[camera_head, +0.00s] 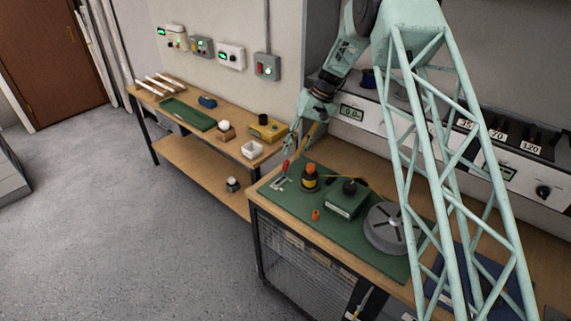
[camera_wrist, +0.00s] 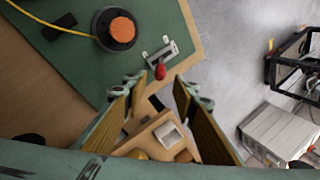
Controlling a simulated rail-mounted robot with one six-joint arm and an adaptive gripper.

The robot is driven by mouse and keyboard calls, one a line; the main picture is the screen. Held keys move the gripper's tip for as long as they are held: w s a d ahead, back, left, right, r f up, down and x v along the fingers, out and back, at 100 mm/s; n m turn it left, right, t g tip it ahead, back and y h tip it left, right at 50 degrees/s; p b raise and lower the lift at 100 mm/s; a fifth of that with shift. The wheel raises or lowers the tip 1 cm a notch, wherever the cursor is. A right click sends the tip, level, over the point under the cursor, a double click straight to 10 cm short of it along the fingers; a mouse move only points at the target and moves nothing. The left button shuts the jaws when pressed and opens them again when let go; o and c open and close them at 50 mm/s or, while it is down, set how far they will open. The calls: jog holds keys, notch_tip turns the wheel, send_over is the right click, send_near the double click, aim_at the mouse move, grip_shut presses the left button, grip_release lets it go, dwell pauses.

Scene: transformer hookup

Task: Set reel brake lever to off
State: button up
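The reel brake lever has a red knob (camera_head: 285,166) above a pale slotted plate (camera_head: 279,184) at the near-left corner of the green mat. In the wrist view the red knob (camera_wrist: 160,72) stands at the lower end of the plate (camera_wrist: 161,54), just beyond the fingertips and between their lines. My gripper (camera_head: 294,153) is above that corner, close to the knob. In the wrist view its two fingers (camera_wrist: 157,86) are spread wide with nothing between them. Contact with the knob does not show. Any off marking is too small to read.
A black spool with an orange top (camera_head: 310,178), a green box (camera_head: 346,199), a small orange piece (camera_head: 316,215) and a grey slotted disc (camera_head: 390,229) stand on the mat (camera_head: 300,205). A side bench (camera_head: 190,131) holds trays and small parts. Open floor lies left.

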aim_at(287, 163)
dwell(0.3)
jog(key=shift+x, duration=3.7)
grip_shut()
